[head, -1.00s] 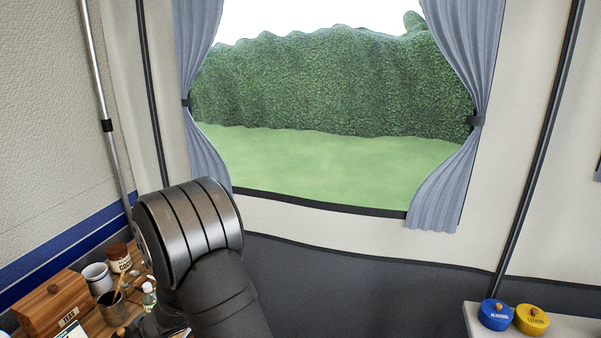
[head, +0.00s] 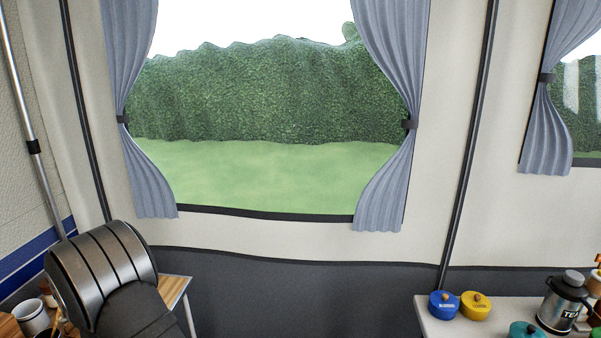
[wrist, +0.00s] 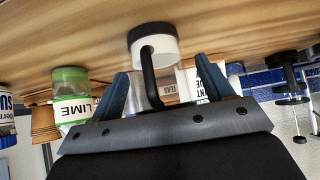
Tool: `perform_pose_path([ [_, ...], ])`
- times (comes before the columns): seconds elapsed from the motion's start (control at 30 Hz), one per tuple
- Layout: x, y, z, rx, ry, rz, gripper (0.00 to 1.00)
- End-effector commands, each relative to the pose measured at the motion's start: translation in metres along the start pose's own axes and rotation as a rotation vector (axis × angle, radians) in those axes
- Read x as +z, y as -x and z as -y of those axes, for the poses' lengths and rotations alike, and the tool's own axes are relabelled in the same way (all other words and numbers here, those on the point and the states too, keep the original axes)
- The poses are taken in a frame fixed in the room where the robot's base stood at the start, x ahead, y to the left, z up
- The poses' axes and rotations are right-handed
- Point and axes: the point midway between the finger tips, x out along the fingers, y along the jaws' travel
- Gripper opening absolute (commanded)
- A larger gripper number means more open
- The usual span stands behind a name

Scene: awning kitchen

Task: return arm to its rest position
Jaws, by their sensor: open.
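My arm (head: 105,275) rises at the lower left of the head view, beside the wooden side table; my gripper is out of sight there. In the wrist view, which is upside down, my gripper (wrist: 164,88) has its two dark fingers spread apart. Between and beyond them is a white container (wrist: 154,50) with a black base and a black handle, at the wooden surface (wrist: 60,30). Nothing shows gripped between the fingers, though the handle overlaps the gap in the picture.
A lime jar (wrist: 72,112) is close beside one finger. In the head view a white mug (head: 32,320) stands left of my arm. On the right counter (head: 428,322) are blue (head: 443,307), yellow (head: 475,308) and teal (head: 526,331) pots and a tea flask (head: 564,303).

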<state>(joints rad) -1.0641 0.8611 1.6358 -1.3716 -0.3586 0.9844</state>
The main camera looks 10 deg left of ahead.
Motion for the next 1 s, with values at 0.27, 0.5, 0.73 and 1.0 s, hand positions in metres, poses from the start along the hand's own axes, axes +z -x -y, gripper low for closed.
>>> perform_pose_path([
  [0.27,-0.001,0.027,0.0,0.001,0.0,-0.001,0.73],
  [0.5,-0.001,0.065,0.0,0.001,0.0,-0.002,0.73],
  [0.73,-0.001,0.101,-0.001,0.002,0.0,-0.002,0.73],
  [1.0,0.001,0.098,0.001,-0.003,0.0,0.003,0.73],
])
